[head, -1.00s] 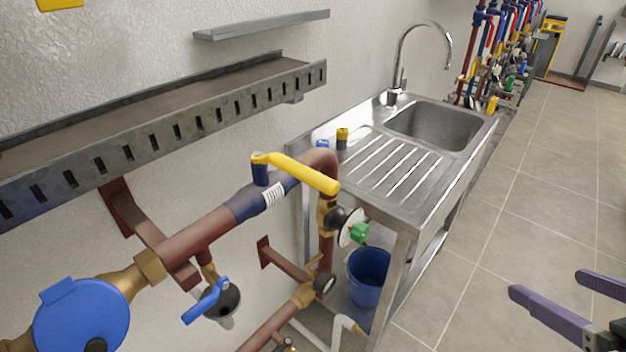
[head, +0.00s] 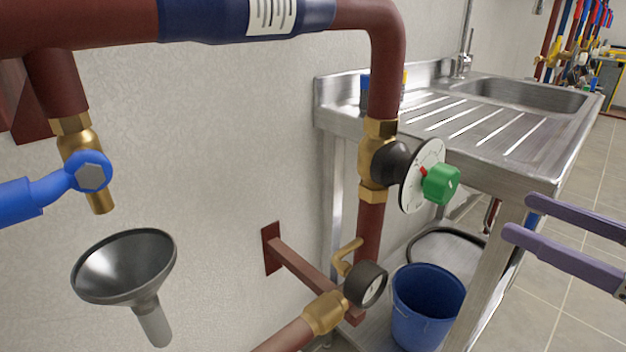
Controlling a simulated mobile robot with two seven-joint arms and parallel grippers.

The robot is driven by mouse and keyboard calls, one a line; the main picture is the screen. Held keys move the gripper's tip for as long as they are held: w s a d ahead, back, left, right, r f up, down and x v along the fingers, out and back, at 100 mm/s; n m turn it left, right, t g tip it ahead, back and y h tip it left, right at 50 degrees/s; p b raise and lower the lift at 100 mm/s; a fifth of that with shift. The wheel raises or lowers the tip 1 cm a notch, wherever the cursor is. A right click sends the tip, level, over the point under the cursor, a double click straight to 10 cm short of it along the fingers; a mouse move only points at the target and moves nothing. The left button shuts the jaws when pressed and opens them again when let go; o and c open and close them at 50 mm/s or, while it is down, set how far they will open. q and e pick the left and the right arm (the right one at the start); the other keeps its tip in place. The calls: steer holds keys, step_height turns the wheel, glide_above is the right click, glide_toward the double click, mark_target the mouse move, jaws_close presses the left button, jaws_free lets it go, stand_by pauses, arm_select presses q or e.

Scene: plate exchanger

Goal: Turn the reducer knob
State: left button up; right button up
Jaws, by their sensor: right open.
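The reducer knob (head: 441,184) is green and sits on the front of a round white dial (head: 420,174) with a red mark. The dial is joined by a black neck to a brass fitting on the vertical dark red pipe (head: 385,70). My right gripper (head: 516,216) comes in from the right edge, with two purple fingers apart and nothing between them. Its fingertips are to the right of the knob and a little lower in the picture, not touching it. My left gripper is not in view.
A steel sink unit (head: 470,130) stands behind the dial. A blue bucket (head: 427,300) is on its lower shelf. A small black gauge (head: 366,284) sits on the pipe below. A grey funnel (head: 125,265) and a blue valve handle (head: 40,190) are at left.

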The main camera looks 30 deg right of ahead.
mark_target(452, 186)
steer(key=b+x, duration=0.1)
steer(key=x, duration=0.8)
steer(key=shift+w+a, duration=0.25)
steer(key=shift+w, duration=0.1)
steer(key=shift+c, duration=0.3)
steer(key=c, duration=1.3)
